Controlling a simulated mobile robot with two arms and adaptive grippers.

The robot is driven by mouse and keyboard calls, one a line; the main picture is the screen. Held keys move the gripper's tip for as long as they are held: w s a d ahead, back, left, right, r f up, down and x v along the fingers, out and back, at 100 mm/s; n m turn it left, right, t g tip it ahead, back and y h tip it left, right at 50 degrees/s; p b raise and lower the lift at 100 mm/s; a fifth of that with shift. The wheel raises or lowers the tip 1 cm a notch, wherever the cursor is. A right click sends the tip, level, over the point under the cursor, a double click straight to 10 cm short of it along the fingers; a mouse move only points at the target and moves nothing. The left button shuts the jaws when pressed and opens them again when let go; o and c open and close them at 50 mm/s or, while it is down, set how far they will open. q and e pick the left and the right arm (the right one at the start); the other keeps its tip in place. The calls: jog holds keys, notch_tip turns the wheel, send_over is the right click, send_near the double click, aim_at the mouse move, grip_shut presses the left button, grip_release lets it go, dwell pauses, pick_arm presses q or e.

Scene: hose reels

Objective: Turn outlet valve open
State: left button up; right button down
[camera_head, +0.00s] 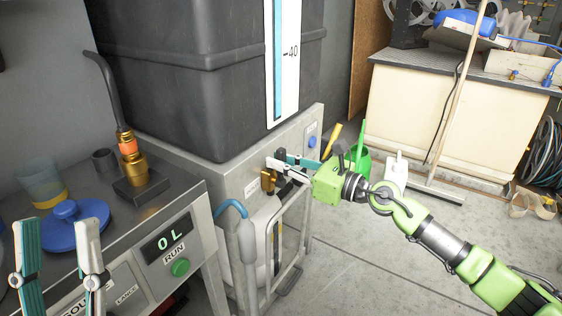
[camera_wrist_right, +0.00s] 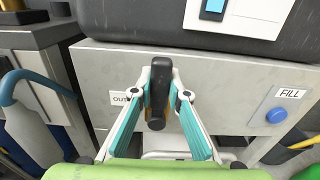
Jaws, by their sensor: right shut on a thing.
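The outlet valve has a dark lever handle (camera_wrist_right: 158,85) with brass parts behind it, on the front panel of the grey metal stand under the dark tank. In the right wrist view the lever stands upright beside a partly hidden label starting "OU". In the head view the brass valve body (camera_head: 268,180) shows below my fingers. My right gripper (camera_wrist_right: 160,97) is shut on the lever, one finger on each side; it also shows in the head view (camera_head: 277,166). My left gripper (camera_head: 57,240) is open and empty at the lower left.
A blue FILL button (camera_wrist_right: 277,115) is right of the valve. A metal rail (camera_head: 295,225) stands below it. On the left bench are a blue lid (camera_head: 72,222), a brass fitting (camera_head: 130,160) and a cup (camera_head: 42,183). The floor (camera_head: 380,265) at right is mostly clear.

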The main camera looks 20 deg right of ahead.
jog(key=c, duration=1.9)
grip_release()
jog(key=shift+v, duration=6.05)
jog(key=shift+f, duration=0.1)
